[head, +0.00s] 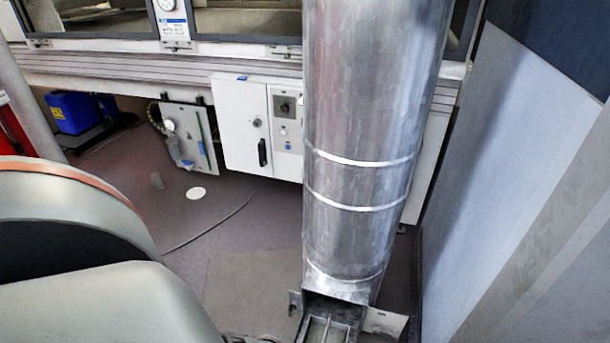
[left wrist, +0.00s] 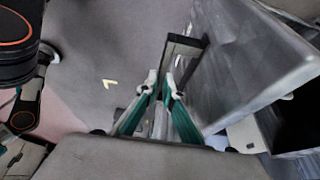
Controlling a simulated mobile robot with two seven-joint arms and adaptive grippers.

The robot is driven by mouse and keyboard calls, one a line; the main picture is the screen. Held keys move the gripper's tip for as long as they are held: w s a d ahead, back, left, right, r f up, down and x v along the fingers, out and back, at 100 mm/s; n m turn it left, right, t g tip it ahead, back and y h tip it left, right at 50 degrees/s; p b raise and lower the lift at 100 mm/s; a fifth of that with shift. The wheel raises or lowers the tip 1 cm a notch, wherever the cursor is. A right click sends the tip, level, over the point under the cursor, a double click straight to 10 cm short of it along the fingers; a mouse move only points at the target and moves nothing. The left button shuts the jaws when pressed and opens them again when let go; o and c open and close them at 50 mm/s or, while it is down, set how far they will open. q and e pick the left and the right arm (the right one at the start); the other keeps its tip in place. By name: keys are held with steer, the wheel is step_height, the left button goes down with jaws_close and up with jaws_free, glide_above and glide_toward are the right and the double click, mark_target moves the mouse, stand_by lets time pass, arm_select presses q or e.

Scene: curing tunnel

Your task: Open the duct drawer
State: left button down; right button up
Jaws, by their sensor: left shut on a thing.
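The round metal duct (head: 360,190) stands upright right of centre in the head view. At its foot is a square opening, and the duct drawer (head: 313,330) shows there, cut off by the bottom edge, so I cannot tell how far it is out. In the left wrist view, my left gripper (left wrist: 162,88) has its green-sided fingers close together, shut on a thin part of the drawer, seemingly its handle. A dark-edged metal frame (left wrist: 187,50) and large grey metal (left wrist: 245,60) lie just beyond. My right gripper is in neither view.
A white control box (head: 243,130) hangs under the long machine behind the duct. A pale panel wall (head: 510,150) stands close on the right. Floor (head: 245,260) left of the duct is clear.

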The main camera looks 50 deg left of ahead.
arm_select(q)
steer(key=c, duration=2.5)
jaws_free()
steer(key=v, duration=1.2)
